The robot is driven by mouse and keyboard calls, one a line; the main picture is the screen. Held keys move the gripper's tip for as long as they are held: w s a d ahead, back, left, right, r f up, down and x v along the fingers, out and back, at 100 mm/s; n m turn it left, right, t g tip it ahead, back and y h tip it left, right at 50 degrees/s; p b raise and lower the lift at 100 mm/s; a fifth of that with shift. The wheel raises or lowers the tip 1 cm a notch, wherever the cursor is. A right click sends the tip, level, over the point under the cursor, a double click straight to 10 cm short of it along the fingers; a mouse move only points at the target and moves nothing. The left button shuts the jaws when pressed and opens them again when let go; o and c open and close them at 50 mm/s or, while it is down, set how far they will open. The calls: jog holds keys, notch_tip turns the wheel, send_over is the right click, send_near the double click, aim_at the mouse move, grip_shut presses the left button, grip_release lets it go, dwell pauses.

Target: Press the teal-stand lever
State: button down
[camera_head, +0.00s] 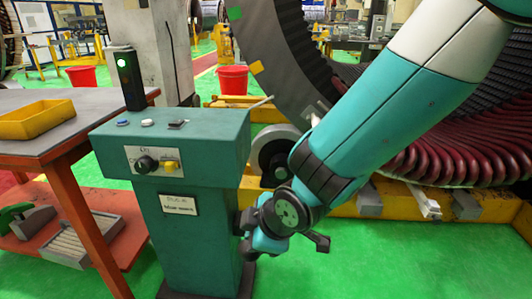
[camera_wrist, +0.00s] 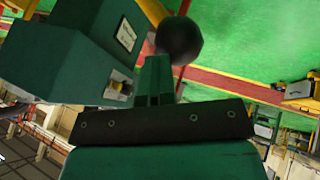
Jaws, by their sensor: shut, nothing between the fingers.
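The teal stand (camera_head: 195,240) stands left of centre in the head view, with a switch panel and label on its front. In the wrist view my gripper (camera_wrist: 155,75) is shut and empty. A round black knob (camera_wrist: 180,40) shows just beyond the fingertips; whether they touch is unclear. The stand (camera_wrist: 70,60) also fills the upper left there.
A table (camera_head: 45,115) with a yellow tray (camera_head: 38,120) stands at the left. The large stator (camera_head: 430,150) on a yellow base fills the right, behind my arm. A red bucket (camera_head: 233,79) stands behind. Green floor at the lower right is clear.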

jog(key=w+r+p+v, duration=0.1)
jog(key=p+v, duration=0.3)
jog(key=v, duration=0.8)
jog(key=shift+w+r, duration=0.25)
jog(key=shift+w, duration=0.3)
jog(key=shift+d, duration=0.15)
jog(key=s+d+r+m+g, duration=0.55)
jog(key=s+d+m, duration=0.3)
jog(key=s, duration=0.35)
notch_tip(320, 180, up, 16)
jog(key=s+m+p, duration=0.1)
jog(key=p, duration=1.4)
